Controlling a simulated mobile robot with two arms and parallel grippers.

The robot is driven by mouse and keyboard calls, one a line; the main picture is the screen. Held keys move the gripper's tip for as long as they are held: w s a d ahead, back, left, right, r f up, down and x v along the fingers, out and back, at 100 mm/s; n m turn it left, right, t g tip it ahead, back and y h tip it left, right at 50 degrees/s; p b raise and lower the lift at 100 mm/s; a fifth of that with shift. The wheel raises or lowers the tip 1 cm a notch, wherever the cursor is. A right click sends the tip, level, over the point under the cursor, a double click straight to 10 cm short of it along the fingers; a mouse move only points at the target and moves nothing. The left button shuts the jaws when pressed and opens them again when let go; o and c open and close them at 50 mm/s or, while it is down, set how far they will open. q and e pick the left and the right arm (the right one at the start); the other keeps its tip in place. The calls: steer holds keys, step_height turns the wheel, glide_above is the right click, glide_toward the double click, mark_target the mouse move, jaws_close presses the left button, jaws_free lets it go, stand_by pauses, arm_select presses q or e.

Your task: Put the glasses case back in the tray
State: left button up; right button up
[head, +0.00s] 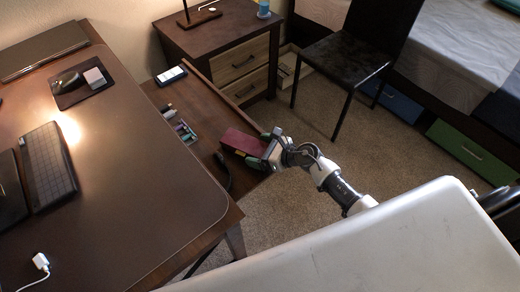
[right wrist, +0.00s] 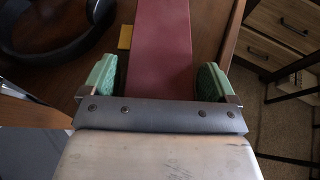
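The glasses case appears to be the dark red oblong box (head: 241,141) at the right part of the lower wooden surface beside the desk. It also shows in the right wrist view (right wrist: 162,45), running away from the gripper. My right gripper (head: 266,148) is at the case's near right end, its green-padded fingers (right wrist: 158,80) on either side of it. The fingers are wide apart, with a gap on the left side in the wrist view. A small grey tray (head: 190,139) with several small items lies left of the case. My left gripper is out of view.
Dark headphones (head: 224,172) lie close to the case. A phone (head: 171,76) lies at the far end of the lower surface, and a raised wooden edge (head: 212,92) runs along its right side. The desktop (head: 130,150) overhangs at left. A black chair (head: 345,60) stands behind.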

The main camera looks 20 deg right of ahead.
steer(key=shift+r, duration=0.2)
steer(key=shift+s+d, duration=0.25)
steer(key=shift+s, duration=0.05)
steer(key=v, duration=1.1)
steer(key=shift+s+d+r, duration=0.1)
